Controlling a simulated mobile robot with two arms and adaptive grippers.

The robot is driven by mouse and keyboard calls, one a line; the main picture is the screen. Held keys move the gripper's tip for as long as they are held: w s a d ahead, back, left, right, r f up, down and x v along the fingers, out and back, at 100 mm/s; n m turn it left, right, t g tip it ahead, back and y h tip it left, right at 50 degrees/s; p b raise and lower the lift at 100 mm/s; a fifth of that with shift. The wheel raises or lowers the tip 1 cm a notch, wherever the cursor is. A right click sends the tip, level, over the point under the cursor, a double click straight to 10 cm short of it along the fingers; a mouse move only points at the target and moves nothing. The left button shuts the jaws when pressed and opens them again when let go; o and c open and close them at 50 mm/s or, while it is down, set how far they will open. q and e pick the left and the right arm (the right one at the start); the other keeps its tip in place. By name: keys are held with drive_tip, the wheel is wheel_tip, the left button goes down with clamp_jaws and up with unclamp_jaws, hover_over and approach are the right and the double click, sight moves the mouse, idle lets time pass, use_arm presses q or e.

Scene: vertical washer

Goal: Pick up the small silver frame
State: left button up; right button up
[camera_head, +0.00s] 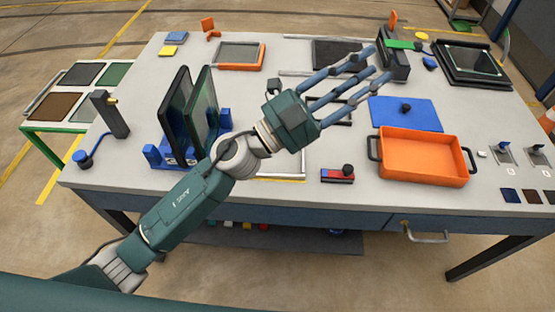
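My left arm reaches in from the lower left over the table. Its gripper (365,75) is open, fingers spread and empty, above the middle of the table. A silver-edged frame (262,53) with a grey panel lies at the back left, on or beside an orange holder. Another thin, light frame outline (304,165) lies flat near the front middle, partly hidden by my arm. I cannot tell which one is the small silver frame. A dark-edged frame (350,115) lies partly hidden under the gripper. My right gripper is not in view.
An orange tray (420,160) with black handles stands on the table (240,195) at right, before a blue mat (425,115). Dark upright panels (176,115) stand in a blue rack at left. A red-blue block with a black knob (338,175) sits near the front edge.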

use_arm(q)
drive_tip(key=s+d+f+m+g, duration=0.4)
drive_tip(key=d+m+g, duration=0.1)
drive_tip(key=m+g, duration=0.2)
drive_tip(key=m+g+y, duration=0.4)
drive_tip(key=y, duration=1.2)
hover_over(265, 176)
drive_tip(key=d, duration=0.4)
wheel_tip(265, 176, down, 22)
drive_tip(key=r, duration=0.1)
drive_tip(key=w+a+y, duration=0.2)
drive_tip(key=a+y, duration=0.2)
drive_tip(key=a, duration=0.5)
drive_tip(key=shift+n, duration=0.4)
wheel_tip(265, 176, down, 4)
drive_tip(key=shift+f+p, duration=0.1)
drive_tip(key=shift+p, duration=0.65)
drive_tip(key=f+p, duration=0.1)
drive_tip(key=f, duration=0.1)
drive_tip(key=f+p, duration=0.1)
drive_tip(key=f, duration=0.2)
drive_tip(key=shift+w+f+p, duration=0.2)
drive_tip(key=shift+f+p, duration=0.05)
drive_tip(key=shift+p, duration=0.05)
drive_tip(key=shift+f, duration=0.25)
clamp_jaws()
